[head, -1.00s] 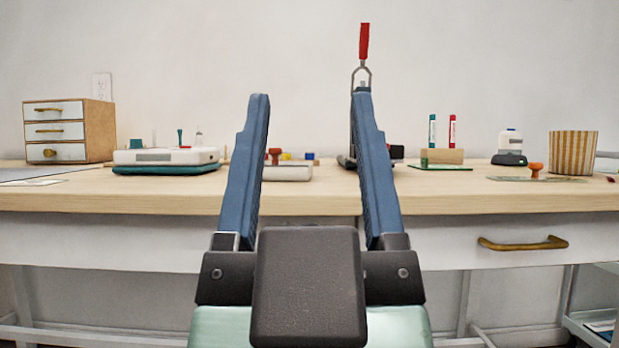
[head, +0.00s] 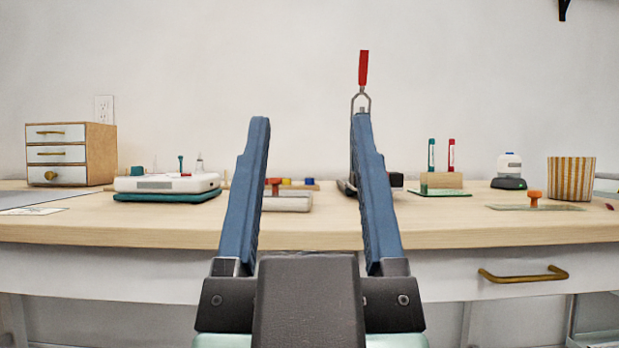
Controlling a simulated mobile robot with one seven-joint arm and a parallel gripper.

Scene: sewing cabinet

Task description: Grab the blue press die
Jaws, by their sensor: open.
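A small blue block (head: 309,181), which looks like the blue press die, is at the back of the worktop near a strip of wood. It shows between my gripper's fingers in the picture, much farther away. My gripper (head: 310,119) is open and empty, its two blue fingers pointing up in the picture in front of the worktop. The die is small, and its shape is hard to make out.
A red-knobbed stamp (head: 274,183) and a small yellow-orange block (head: 286,181) are left of the die. A press with a red handle (head: 364,68) stands behind my right finger. A white device (head: 165,183) is left; a marker holder (head: 441,180) is right.

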